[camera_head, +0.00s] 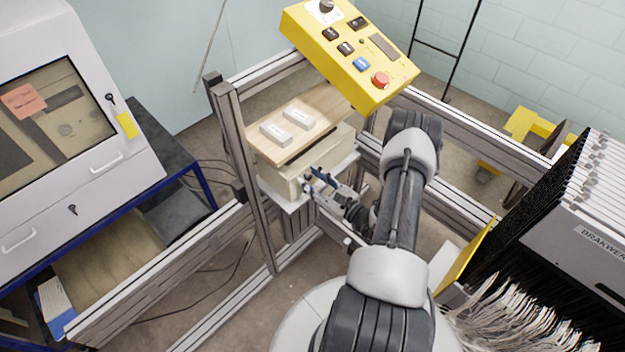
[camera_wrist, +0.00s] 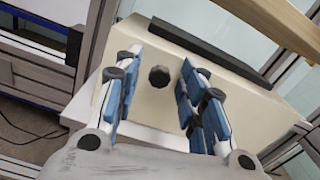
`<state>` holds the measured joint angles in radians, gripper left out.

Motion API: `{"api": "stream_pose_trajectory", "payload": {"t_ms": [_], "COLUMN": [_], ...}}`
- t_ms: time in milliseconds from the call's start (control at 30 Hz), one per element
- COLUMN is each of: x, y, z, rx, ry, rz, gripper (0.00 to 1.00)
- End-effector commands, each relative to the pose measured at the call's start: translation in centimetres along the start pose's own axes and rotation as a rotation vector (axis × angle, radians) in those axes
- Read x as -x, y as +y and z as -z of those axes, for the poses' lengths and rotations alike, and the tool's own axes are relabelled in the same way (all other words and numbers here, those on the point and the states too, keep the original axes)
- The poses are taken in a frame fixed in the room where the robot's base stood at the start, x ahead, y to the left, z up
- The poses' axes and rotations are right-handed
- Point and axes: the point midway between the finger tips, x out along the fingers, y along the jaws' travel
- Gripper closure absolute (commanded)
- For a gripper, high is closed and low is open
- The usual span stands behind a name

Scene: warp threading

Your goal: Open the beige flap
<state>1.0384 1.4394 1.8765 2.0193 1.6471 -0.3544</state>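The beige flap (camera_wrist: 247,105) is the front face of a beige box under a wooden board. It carries a dark round knob (camera_wrist: 159,76). In the head view the beige box (camera_head: 322,158) sits inside the metal frame, its front partly hidden by my gripper. My gripper (camera_wrist: 154,88) is open, its blue-padded fingers on either side of the knob in the picture with gaps to it. I cannot tell how far the fingertips are from the flap. In the head view my gripper (camera_head: 312,182) is right at the box's front. The flap looks closed.
A wooden board (camera_head: 326,107) with two small white blocks lies above the box. A yellow control panel (camera_head: 350,50) hangs over it. Metal frame posts (camera_head: 240,140) stand close to the left. A black machine with white threads (camera_head: 590,215) is at right.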

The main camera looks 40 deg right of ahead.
Motion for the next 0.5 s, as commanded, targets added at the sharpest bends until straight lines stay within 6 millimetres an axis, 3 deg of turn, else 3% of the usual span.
{"api": "stream_pose_trajectory", "payload": {"t_ms": [500], "x": [0.03], "y": [0.01], "z": [0.01], "rx": [0.000], "ry": [0.000], "rz": [0.000], "gripper": [1.00]}}
